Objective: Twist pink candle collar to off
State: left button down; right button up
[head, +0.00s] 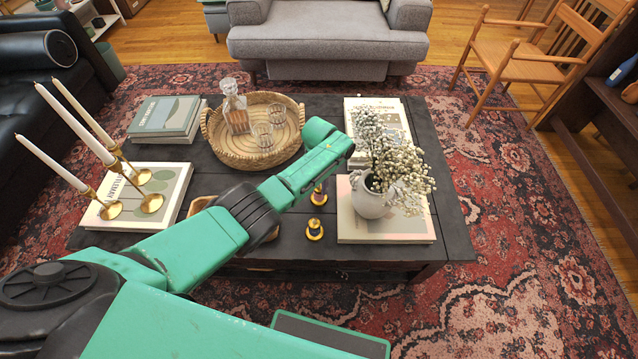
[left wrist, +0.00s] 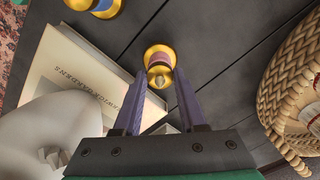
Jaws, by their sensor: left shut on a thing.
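The pink candle is a small gold-ended piece with a pink collar (left wrist: 159,60), seen in the left wrist view between my left fingertips. In the head view its gold base (head: 318,198) stands on the dark table and its upper part is largely hidden by my gripper. My left gripper (head: 321,186) reaches down over it from above; in the left wrist view the two dark purple fingers (left wrist: 160,78) close on its sides. A similar gold piece with a blue-purple collar (head: 315,229) stands nearer the table's front edge, and shows at the top left of the wrist view (left wrist: 100,6). My right gripper is not in view.
A white vase with flowers (head: 370,199) stands on a book (head: 385,231) just right. A woven tray (head: 256,158) with a decanter and glasses lies behind left. Tall candles in brass holders (head: 110,210) stand at the left. Bare table shows between the tray and books.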

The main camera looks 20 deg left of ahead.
aim_at(319, 184)
pick_arm(q)
jog(key=shift+c, duration=2.2)
grip_release()
jog(key=shift+r, duration=0.1)
notch_tip(319, 184, up, 8)
jog(key=p, duration=0.4)
jog(key=shift+w+f, duration=0.1)
jog(key=shift+f, duration=0.15)
notch_tip(319, 184, up, 7)
jog(key=p, duration=0.1)
jog(key=shift+f, duration=0.15)
